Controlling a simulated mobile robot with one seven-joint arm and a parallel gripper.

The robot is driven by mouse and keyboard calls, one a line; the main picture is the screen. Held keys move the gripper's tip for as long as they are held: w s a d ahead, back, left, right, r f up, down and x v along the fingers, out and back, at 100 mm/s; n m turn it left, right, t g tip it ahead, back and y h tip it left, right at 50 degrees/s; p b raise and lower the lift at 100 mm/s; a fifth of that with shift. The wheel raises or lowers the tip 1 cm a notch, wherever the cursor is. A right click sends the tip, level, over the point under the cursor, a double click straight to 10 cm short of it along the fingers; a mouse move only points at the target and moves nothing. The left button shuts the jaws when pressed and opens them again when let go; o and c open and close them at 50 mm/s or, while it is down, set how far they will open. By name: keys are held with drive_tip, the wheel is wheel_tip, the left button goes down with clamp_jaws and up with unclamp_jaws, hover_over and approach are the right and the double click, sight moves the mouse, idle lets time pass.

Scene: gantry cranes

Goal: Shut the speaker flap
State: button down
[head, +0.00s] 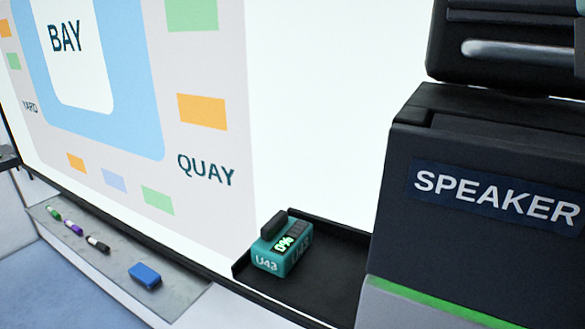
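The speaker box (455,245) is a dark case at the right, with a white SPEAKER label (495,197) on its front and a green stripe below. A black flap (500,65) with a pale metal bar handle (520,52) stands raised above the back of the box's top. It looks open, tilted up from the box. Its upper and right parts run out of the picture. My gripper is not in view.
A teal battery-like device (283,250) marked U43 sits on a black tray (335,265) left of the box. Several markers (75,229) and a blue eraser (145,275) lie on a grey ledge (125,268). A whiteboard (320,110) with a bay and quay diagram stands behind.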

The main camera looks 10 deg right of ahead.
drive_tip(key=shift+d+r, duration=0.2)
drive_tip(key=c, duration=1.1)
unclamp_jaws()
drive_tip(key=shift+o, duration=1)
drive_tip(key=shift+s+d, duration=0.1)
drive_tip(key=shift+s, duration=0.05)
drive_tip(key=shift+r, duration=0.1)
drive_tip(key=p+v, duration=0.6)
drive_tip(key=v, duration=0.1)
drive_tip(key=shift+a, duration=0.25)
